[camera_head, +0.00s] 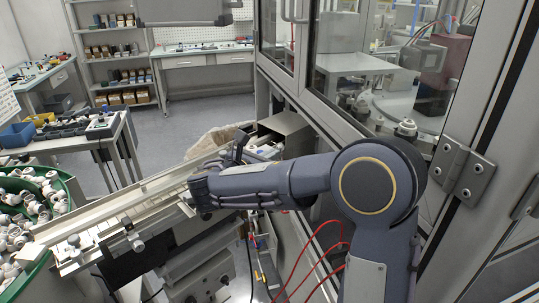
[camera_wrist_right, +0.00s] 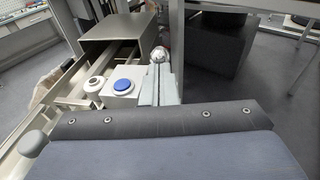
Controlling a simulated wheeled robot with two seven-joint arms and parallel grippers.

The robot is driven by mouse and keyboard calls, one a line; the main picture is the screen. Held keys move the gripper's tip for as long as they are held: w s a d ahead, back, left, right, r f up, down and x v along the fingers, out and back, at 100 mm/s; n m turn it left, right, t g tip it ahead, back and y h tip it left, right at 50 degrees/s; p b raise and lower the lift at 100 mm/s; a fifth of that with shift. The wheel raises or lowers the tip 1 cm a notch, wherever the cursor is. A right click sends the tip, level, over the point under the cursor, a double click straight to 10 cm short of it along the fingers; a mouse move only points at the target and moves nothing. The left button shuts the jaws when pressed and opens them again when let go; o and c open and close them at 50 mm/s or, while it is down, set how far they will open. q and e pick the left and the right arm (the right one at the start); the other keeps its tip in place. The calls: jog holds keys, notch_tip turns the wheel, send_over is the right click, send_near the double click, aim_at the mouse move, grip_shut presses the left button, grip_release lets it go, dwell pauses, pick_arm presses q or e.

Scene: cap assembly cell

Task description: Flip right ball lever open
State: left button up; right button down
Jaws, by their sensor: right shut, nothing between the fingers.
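The ball lever's shiny metal ball (camera_wrist_right: 159,55) shows in the wrist view, just beyond the tips of my right gripper (camera_wrist_right: 160,74). The gripper's grey fingers are shut together and hold nothing. I cannot tell whether the tips touch the ball, and the lever's stem is hidden behind them. In the head view my right gripper (camera_head: 240,138) is at the far end of the feed rail, near a grey metal box. The ball lever cannot be made out there. My left gripper is not in view.
A blue button (camera_wrist_right: 124,85) and a pale round knob (camera_wrist_right: 95,85) stand left of the fingers, before the open metal box (camera_wrist_right: 125,38). The feed rail (camera_head: 110,222) runs toward the green bin (camera_head: 75,195) of white parts. A glazed cabinet frame (camera_head: 335,125) stands close beyond my arm.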

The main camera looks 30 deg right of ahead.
aim_at(282, 147)
jog(key=d+r+y+p, duration=0.1)
jog(key=p, duration=0.1)
jog(key=d+r+g+y+p, duration=0.1)
jog(key=p, duration=0.2)
jog(key=shift+w, duration=0.2)
jog(key=shift+w+d+r+m+p, duration=0.1)
jog(key=shift+d+m+p, duration=0.15)
jog(key=shift+p, duration=0.25)
jog(key=shift+w+d+r+p, duration=0.1)
jog(key=shift+w+d+p, duration=0.1)
jog(key=shift+d, duration=0.2)
jog(key=shift+w+d+p, duration=0.1)
jog(key=shift+d+p, duration=0.1)
jog(key=shift+d, duration=0.15)
jog(key=shift+w+d+p, duration=0.15)
jog(key=shift+d, duration=0.55)
jog(key=shift+w+d+p, duration=0.15)
jog(key=shift+d, duration=0.55)
jog(key=shift+d, duration=0.1)
